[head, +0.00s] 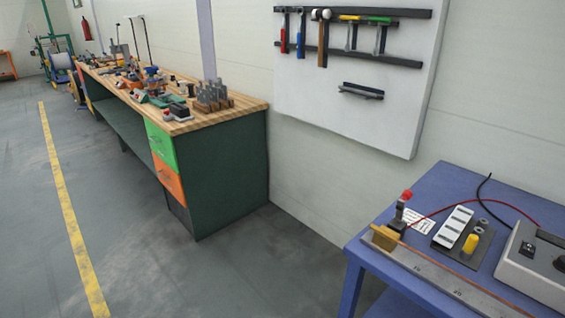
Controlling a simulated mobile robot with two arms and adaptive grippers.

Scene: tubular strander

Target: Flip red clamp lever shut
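The red clamp lever (406,195) is a small red grip at the top of a dark clamp (399,215). The clamp stands at the near left part of the blue table (455,183) on the right. The red grip points up; I cannot tell at this size how far the lever is open. A yellow-brown block (385,238) sits at the foot of the clamp, on the end of a long grey ruled bar (430,268). Neither of my grippers is in the head view.
A grey box (535,262), a white terminal strip (453,227), a yellow cylinder (471,244) and red and black cables share the blue table. A wooden-topped workbench (245,105) with tools stands left, and a tool board (355,120) hangs behind. The grey floor (190,275) between is clear.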

